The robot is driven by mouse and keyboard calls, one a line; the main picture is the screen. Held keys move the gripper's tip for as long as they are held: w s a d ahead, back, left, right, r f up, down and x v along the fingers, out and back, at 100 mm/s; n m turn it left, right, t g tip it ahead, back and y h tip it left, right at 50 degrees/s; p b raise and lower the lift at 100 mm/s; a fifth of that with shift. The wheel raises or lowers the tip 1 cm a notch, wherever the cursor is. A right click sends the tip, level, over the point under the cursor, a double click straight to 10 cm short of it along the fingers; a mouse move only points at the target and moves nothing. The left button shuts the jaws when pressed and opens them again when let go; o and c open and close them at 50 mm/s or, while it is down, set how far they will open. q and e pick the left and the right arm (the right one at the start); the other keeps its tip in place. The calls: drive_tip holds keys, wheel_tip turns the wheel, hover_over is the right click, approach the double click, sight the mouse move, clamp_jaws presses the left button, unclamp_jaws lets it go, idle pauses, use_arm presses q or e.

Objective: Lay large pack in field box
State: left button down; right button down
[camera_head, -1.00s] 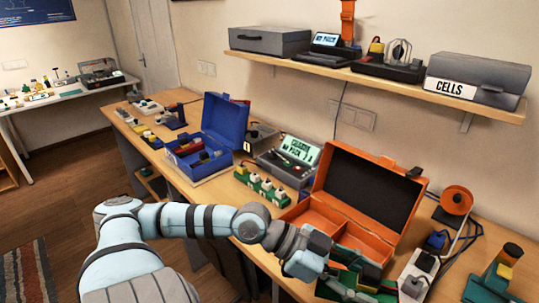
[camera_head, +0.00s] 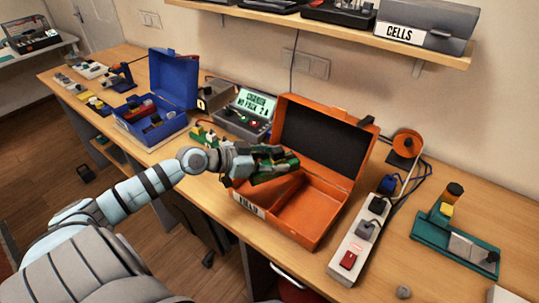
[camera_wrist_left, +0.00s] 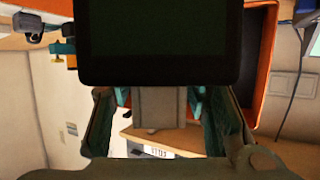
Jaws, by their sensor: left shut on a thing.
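The orange field box (camera_head: 318,238) stands open on the bench with its dark-lined lid (camera_head: 322,138) raised at the back. Inside, I see an orange floor and a divider. My left gripper (camera_head: 278,165) is above the box's left part, reaching in from the left. In the left wrist view, a large dark block, which I take as the large pack (camera_wrist_left: 160,35), fills the top middle, with a grey piece (camera_wrist_left: 158,105) below it between the fingers. The gripper is shut on the pack. In the head view, the pack is hard to separate from the dark green fingers. My right gripper is not in view.
A blue open case (camera_head: 172,80) and a device with a lit display (camera_head: 245,108) stand left of the box. A white power strip (camera_head: 352,250) lies close on the right, then a teal stand (camera_head: 455,245). A shelf (camera_head: 330,32) hangs above.

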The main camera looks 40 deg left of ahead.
use_arm(q)
drive_tip(key=shift+w+a+f+n+y, duration=0.2)
drive_tip(key=shift+w+a+f, duration=0.15)
drive_tip(key=shift+a, duration=0.25)
drive_tip(key=shift+w+a+f+n+y, duration=0.2)
drive_tip(key=shift+a+f, duration=0.15)
drive_tip(key=shift+a, duration=0.2)
drive_tip(key=shift+t, duration=0.3)
drive_tip(key=f+b, duration=0.5)
drive_tip(key=f, duration=0.2)
drive_tip(key=shift+a+f, duration=0.2)
drive_tip(key=shift+f+b, duration=0.55)
drive_tip(key=shift+b, duration=0.05)
drive_tip(key=c, duration=0.8)
unclamp_jaws()
drive_tip(key=shift+r, duration=0.1)
wheel_tip(320, 180, up, 10)
